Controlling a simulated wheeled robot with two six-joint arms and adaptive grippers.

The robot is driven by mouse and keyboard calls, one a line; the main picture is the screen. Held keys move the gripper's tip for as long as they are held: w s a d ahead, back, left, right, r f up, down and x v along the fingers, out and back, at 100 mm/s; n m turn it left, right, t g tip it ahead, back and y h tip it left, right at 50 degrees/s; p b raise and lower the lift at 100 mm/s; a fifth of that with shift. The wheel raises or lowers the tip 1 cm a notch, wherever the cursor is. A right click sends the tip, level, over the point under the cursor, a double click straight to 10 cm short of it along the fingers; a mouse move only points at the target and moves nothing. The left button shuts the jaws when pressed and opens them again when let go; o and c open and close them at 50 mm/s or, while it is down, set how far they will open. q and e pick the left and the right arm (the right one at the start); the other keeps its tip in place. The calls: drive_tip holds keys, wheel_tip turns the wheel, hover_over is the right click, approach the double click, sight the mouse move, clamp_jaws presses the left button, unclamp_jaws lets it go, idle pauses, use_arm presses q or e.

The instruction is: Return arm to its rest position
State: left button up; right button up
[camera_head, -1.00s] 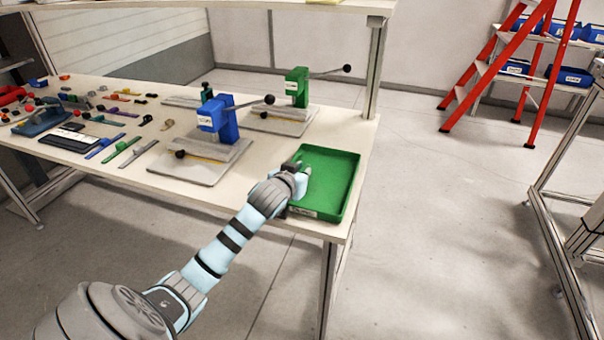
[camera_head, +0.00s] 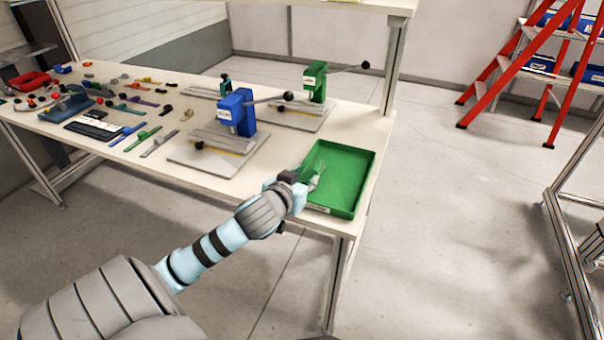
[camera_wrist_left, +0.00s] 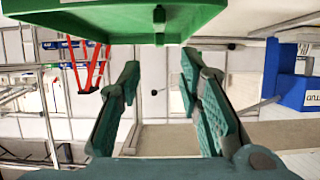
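My left arm comes in from the lower left of the head view. My left gripper (camera_head: 315,178) is at the left side of the green tray (camera_head: 364,172), on the table's near right corner. In the left wrist view the two fingers of my left gripper (camera_wrist_left: 158,82) stand wide apart with nothing between them. The green tray (camera_wrist_left: 105,22) fills the top of that view, beyond the fingers. I cannot tell whether the gripper touches the tray. My right arm and gripper are in neither view.
The table (camera_head: 235,182) holds a blue press (camera_head: 237,112), a green press (camera_head: 315,82) and several small coloured parts at the left. A table post (camera_head: 393,70) stands behind the tray. A red ladder (camera_head: 500,85) is at the right. The floor between is clear.

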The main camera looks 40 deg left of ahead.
use_arm(q)
drive_tip(key=shift+s+d+r, duration=0.2)
drive_tip(key=shift+s+r, duration=0.1)
drive_tip(key=shift+s, duration=0.35)
drive_tip(key=shift+f, duration=0.1)
